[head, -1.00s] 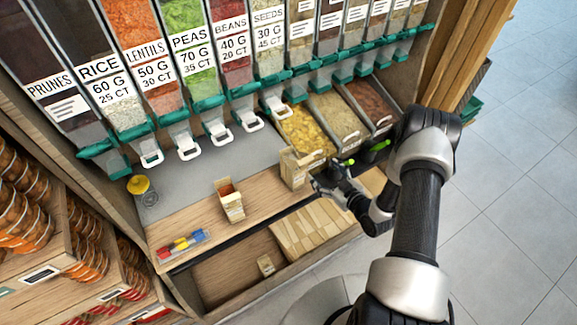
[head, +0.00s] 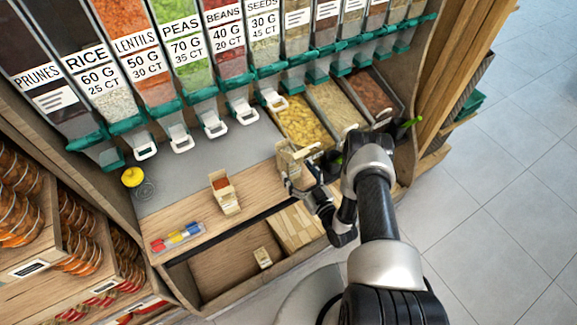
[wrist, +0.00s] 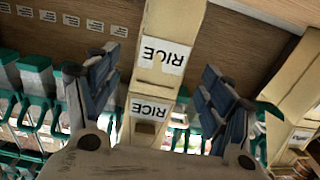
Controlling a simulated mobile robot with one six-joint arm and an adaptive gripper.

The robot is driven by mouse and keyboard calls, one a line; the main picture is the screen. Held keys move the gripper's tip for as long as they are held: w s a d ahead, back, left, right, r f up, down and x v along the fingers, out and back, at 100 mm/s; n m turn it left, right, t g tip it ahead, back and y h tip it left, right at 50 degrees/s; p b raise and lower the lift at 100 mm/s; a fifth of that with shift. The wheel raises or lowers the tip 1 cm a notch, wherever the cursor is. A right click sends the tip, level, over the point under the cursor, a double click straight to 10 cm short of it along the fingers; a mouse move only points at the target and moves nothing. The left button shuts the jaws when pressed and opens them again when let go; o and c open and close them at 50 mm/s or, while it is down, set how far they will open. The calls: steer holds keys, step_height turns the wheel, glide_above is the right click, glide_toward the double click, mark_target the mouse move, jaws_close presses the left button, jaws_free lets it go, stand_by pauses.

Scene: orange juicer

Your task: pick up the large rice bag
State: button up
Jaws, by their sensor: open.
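A tall beige paper rice bag (head: 286,158) stands at the counter's front, before the bulk bins. In the wrist view, beige bag surfaces with two "RICE" labels (wrist: 166,55) show beyond and between my fingers, upside down. I cannot tell if these are one bag or two. My gripper (head: 302,186) is open at the front of the bag, with its fingers (wrist: 160,92) spread to either side of the lower label. I cannot tell whether they touch it. The gripper partly hides the bag's lower part in the head view.
A small open bag with reddish contents (head: 223,194) stands left on the counter. Coloured pieces (head: 178,237) lie at its front left. Another beige bag (wrist: 287,140) shows at the wrist view's right. A small box (head: 262,257) sits in the lower compartment. Dispensers line the back.

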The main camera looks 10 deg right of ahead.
mark_target(283, 151)
steer(key=x, duration=0.2)
steer(key=b+x, duration=0.1)
steer(key=x, duration=0.1)
steer(key=f+x, duration=0.1)
steer(key=x, duration=0.2)
steer(key=shift+w+b, duration=0.1)
steer(key=shift+b, duration=0.25)
steer(key=shift+c, duration=0.2)
steer(key=c, duration=1.5)
steer(key=shift+d+r, duration=0.1)
steer(key=shift+r, duration=0.1)
steer(key=shift+c, duration=0.6)
